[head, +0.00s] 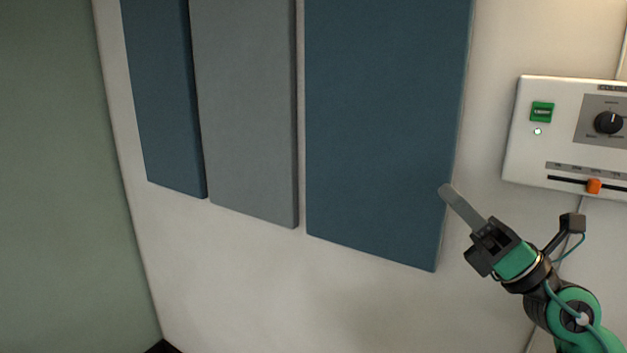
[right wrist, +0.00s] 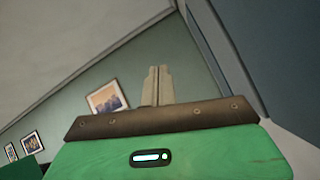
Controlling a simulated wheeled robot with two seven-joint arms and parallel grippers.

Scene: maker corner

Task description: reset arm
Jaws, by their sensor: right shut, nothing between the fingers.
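My right gripper (head: 447,192) is raised in front of the wall at the right of the head view, its fingers pointing up and to the left. The fingers are together with nothing between them. In the right wrist view the shut fingers (right wrist: 157,82) stand up beyond the green gripper body. In the head view the fingertips overlap the lower right edge of the large blue panel (head: 385,120); I cannot tell whether they touch it. My left gripper is not in view.
A white control box (head: 530,160) with a green switch (head: 542,112), a black knob (head: 608,122) and an orange slider (head: 594,186) hangs right of my gripper. Grey (head: 248,110) and dark blue (head: 163,100) panels hang further left. Framed pictures (right wrist: 107,98) show in the right wrist view.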

